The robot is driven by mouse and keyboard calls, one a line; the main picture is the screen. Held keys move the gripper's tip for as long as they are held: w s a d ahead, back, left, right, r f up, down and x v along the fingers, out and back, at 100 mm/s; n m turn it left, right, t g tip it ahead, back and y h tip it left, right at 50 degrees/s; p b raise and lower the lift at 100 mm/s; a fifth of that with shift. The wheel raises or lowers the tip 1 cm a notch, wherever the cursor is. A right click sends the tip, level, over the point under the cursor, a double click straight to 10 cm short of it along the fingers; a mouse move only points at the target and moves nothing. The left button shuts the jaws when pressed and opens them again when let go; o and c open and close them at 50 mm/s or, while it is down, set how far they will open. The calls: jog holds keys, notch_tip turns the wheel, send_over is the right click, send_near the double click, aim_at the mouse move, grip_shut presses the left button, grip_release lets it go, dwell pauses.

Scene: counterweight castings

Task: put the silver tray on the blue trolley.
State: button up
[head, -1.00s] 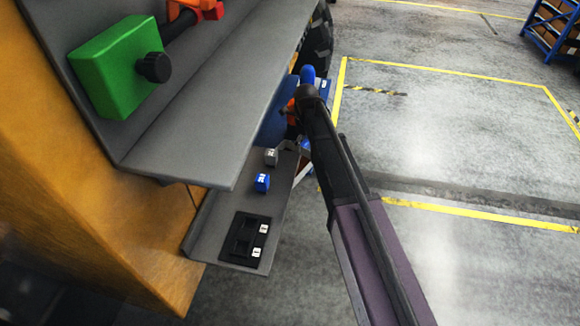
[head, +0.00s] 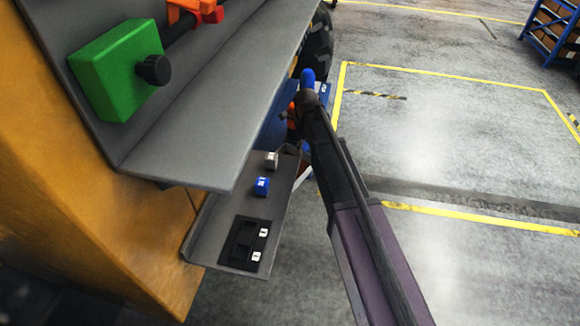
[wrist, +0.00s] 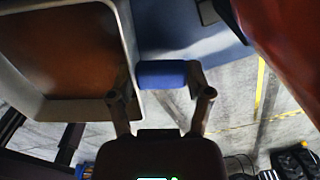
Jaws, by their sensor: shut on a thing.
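In the wrist view, my gripper (wrist: 162,88) is shut on a blue handle (wrist: 162,74) beside a silver-rimmed tray (wrist: 82,108) with a brown inside. The handle seems to belong to this tray, but the join is not clear. A flat blue surface (wrist: 190,32), possibly the blue trolley, lies beyond the handle; I cannot tell whether it touches the tray. In the head view, my arm hides most of the gripper and tray.
In the head view, a grey ledge (head: 215,150) carries a green block (head: 120,70). Yellow-lined floor at right is open. A red surface (wrist: 285,45) is close in the wrist view.

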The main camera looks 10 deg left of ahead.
dwell(0.4)
notch_tip(320, 180, up, 3)
jog(key=p, duration=0.3)
jog(key=shift+r, duration=0.15)
jog(key=s+d, duration=0.1)
jog(key=s, duration=0.4)
jog(key=s+d+r+p, duration=0.1)
jog(key=s+d, duration=0.1)
jog(key=s, duration=0.3)
jog(key=s+d+p, duration=0.1)
jog(key=s+d, duration=0.1)
jog(key=s, duration=0.3)
jog(key=shift+d+r, duration=0.2)
jog(key=shift+r, duration=0.15)
jog(key=shift+f, duration=0.2)
